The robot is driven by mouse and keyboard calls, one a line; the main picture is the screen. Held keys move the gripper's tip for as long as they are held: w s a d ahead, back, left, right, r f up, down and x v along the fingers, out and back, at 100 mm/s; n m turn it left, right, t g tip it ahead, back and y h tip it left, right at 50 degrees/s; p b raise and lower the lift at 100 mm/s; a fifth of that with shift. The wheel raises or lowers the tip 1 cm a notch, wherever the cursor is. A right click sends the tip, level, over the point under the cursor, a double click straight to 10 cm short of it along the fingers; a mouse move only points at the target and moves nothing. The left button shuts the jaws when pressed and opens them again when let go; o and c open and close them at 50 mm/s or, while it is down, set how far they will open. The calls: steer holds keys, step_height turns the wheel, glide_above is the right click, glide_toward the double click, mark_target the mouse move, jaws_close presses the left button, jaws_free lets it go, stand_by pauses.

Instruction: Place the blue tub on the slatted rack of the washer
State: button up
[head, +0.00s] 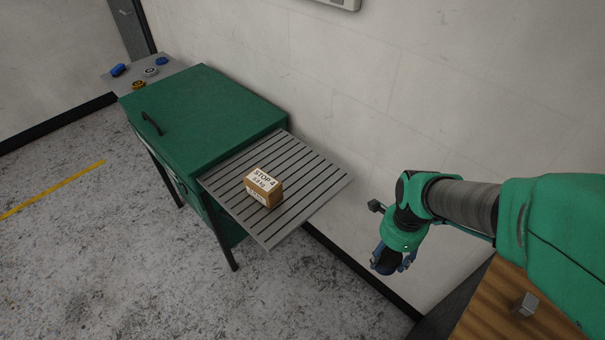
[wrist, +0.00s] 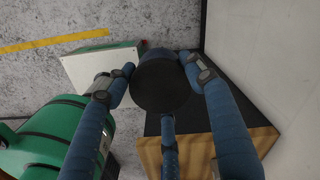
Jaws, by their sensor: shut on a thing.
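My gripper (wrist: 162,78) is shut on a dark, round tub (wrist: 160,88), taken as the blue tub. Its broad face looks nearly black and its side dark navy. In the head view the tub (head: 384,262) is small and partly hidden by the blue fingers. My gripper (head: 392,262) holds it in the air, to the right of the washer and apart from the rack. The washer (head: 205,115) is a green cabinet with a dark handle. Its slatted rack (head: 325,180) sticks out on the right side.
A cardboard box (head: 263,187) labelled STOP 4 sits mid-rack, with bare slats around it. A wooden-topped bench (head: 490,310) with a small grey block (head: 525,304) is at the lower right. A wall runs behind the rack. Small items lie on a grey shelf (head: 178,67) beyond the washer.

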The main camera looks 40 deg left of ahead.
steer(key=w+a+r+m+p, duration=0.1)
steer(key=w+a+p, duration=0.3)
steer(key=a, duration=1.2)
steer(key=w+a+r+m+p, duration=0.2)
steer(key=w+a+r+p, duration=0.1)
steer(key=a, duration=1.3)
steer(key=w+a+r+m+p, duration=0.1)
steer(key=w+a+p, duration=0.4)
steer(key=a, duration=1.2)
steer(key=shift+r+m+p, duration=0.4)
steer(key=shift+r+p, duration=0.35)
steer(key=shift+r, duration=0.05)
steer(key=shift+w, duration=0.1)
steer(key=shift+f, duration=3.15)
steer(key=shift+f, duration=0.15)
steer(key=shift+f, duration=1.75)
steer(key=shift+f, duration=0.15)
